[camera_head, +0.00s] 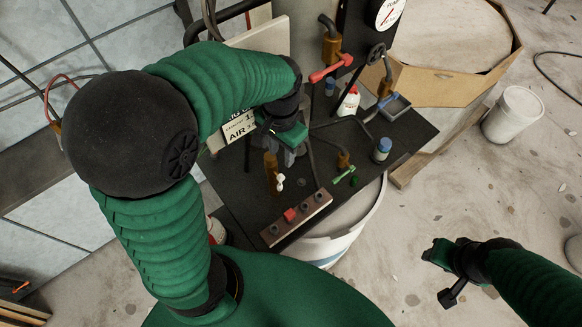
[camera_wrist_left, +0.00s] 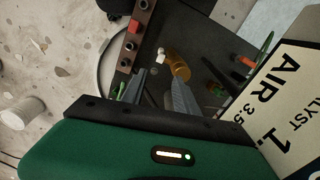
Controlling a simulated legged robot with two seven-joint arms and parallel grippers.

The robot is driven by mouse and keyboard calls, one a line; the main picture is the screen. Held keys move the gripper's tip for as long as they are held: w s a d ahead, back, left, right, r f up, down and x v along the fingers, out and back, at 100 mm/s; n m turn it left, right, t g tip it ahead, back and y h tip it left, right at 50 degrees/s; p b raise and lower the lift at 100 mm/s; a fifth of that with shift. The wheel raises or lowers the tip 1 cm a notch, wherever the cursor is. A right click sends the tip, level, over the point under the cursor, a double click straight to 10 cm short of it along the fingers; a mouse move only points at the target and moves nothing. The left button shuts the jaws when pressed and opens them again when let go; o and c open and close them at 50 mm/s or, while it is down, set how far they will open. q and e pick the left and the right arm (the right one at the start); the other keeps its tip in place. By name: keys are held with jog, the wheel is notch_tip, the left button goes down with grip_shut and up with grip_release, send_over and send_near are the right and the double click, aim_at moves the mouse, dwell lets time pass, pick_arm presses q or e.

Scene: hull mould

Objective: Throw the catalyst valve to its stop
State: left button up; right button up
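No valve carries a label that I can read, so I cannot tell which is the catalyst valve. On the dark bench are a brass valve with a white handle (camera_head: 280,182), a green-handled valve (camera_head: 345,175), a red lever (camera_head: 330,68) and a blue-handled valve (camera_head: 382,106). My left gripper (camera_head: 294,152) is above the bench, near the white-handled valve. In the left wrist view its fingers (camera_wrist_left: 158,92) are apart and empty, with the brass valve (camera_wrist_left: 180,68) beyond them. My right gripper (camera_head: 436,252) hangs over the floor, away from the bench; its opening is unclear.
A sign (camera_head: 238,128) reading partly "LYST 1." and "AIR" stands behind my left arm. A bar with a red button (camera_head: 290,214) lies on the bench's front edge. A blue-capped bottle (camera_head: 381,150), white bottle (camera_head: 349,101) and bent pipes crowd the bench.

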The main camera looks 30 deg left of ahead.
pick_arm(q)
send_over(279, 185)
notch_tip(279, 185, down, 5)
jog(key=f, duration=0.3)
jog(key=f+p, duration=0.1)
jog(key=f, duration=0.3)
jog(key=w+f, duration=0.1)
jog(key=f, duration=0.2)
jog(key=shift+a+f, duration=0.1)
jog(key=shift+f, duration=0.45)
jog(key=shift+s+f, duration=0.15)
jog(key=shift+s, duration=0.15)
jog(key=shift+w, duration=0.2)
grip_shut()
pick_arm(e)
jog(key=shift+s+a+r, duration=0.1)
jog(key=shift+s+r, duration=0.5)
jog(key=shift+r, duration=0.3)
pick_arm(q)
jog(key=shift+w, duration=0.1)
